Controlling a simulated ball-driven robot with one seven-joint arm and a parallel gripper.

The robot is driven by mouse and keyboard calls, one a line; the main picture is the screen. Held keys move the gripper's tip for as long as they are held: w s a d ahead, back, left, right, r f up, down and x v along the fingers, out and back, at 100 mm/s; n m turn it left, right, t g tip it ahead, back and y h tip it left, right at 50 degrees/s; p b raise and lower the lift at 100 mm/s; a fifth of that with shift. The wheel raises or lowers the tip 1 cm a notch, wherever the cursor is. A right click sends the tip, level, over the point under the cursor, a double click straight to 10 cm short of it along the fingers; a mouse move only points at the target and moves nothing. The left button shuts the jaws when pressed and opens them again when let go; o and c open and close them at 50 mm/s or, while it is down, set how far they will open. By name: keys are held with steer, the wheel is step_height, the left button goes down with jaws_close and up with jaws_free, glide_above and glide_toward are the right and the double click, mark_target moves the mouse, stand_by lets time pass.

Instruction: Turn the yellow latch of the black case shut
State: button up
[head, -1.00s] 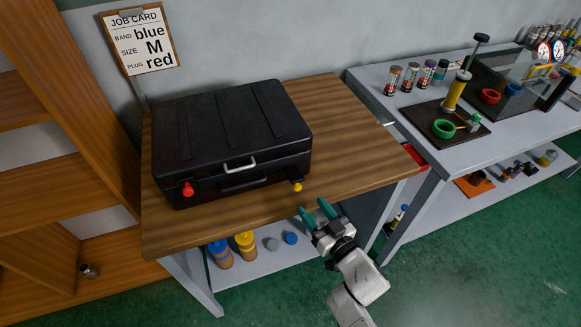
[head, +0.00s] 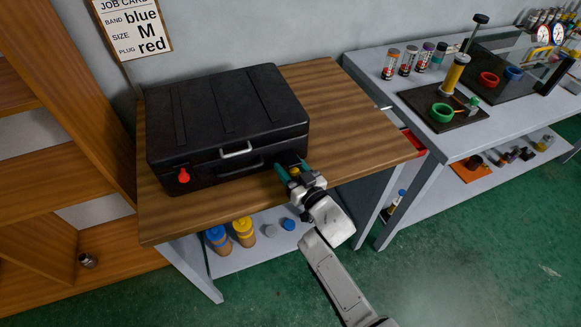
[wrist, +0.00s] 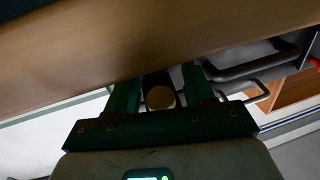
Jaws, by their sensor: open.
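The black case (head: 225,120) lies closed on the wooden table, with a pale handle (head: 236,150) on its front. Its yellow latch (head: 294,170) is at the right end of the front, mostly covered by my gripper in the head view. In the wrist view the round yellow end of the latch (wrist: 160,97) shows between the two green fingers. My gripper (head: 287,170) is open, with one finger on each side of the latch; I cannot tell whether they touch it. The latch's turn angle is hidden. A red latch (head: 184,175) is at the left end of the front.
The wooden table (head: 350,130) is bare to the right of the case. A job card (head: 134,28) stands behind it. Bottles (head: 243,232) sit on the shelf below.

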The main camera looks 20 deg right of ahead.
steer(key=shift+c, duration=0.5)
jaws_close()
